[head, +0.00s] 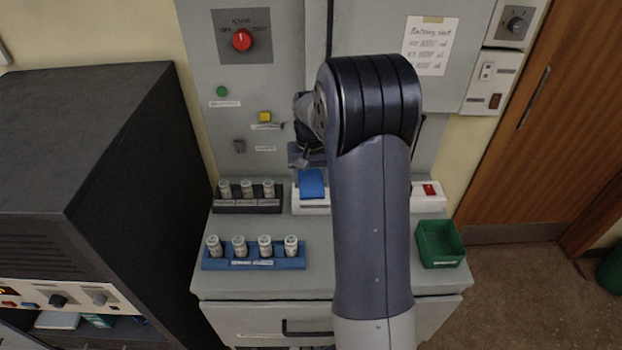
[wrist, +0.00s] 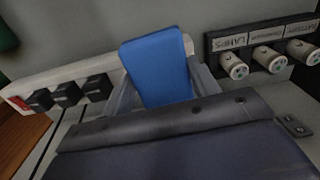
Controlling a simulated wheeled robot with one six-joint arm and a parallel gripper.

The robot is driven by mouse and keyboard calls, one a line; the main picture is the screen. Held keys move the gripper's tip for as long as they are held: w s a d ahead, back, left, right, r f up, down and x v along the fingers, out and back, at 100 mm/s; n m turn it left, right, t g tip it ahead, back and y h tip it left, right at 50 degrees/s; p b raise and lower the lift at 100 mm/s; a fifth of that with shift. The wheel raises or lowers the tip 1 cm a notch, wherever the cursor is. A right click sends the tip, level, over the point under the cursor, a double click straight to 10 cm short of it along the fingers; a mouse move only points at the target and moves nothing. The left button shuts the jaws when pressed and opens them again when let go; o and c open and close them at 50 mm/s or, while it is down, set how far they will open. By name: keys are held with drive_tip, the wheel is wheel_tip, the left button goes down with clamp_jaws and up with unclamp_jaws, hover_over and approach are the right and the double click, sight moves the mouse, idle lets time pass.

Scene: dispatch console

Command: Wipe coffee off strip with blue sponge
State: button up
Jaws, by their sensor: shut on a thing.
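The blue sponge (head: 311,184) is at the white strip (head: 311,205), over its left part in the head view. My gripper (wrist: 163,82) is shut on the sponge, which also shows between the two grey fingers in the wrist view (wrist: 158,60). I cannot tell whether the sponge touches the strip. In the wrist view the strip (wrist: 62,78) runs to the left, with several black plugs and a red switch at its end. My arm hides the strip's middle in the head view. No coffee can be made out; the sponge may cover it.
A dark rack (head: 247,206) of cylinders stands just left of the strip and shows close by in the wrist view (wrist: 262,45). A blue rack (head: 254,262) with several cylinders is in front. A green bin (head: 440,243) stands at right. A cabinet panel rises behind.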

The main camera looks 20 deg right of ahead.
drive_tip(key=shift+r+p, duration=0.75)
drive_tip(key=shift+r, duration=0.8)
drive_tip(key=shift+f, duration=0.15)
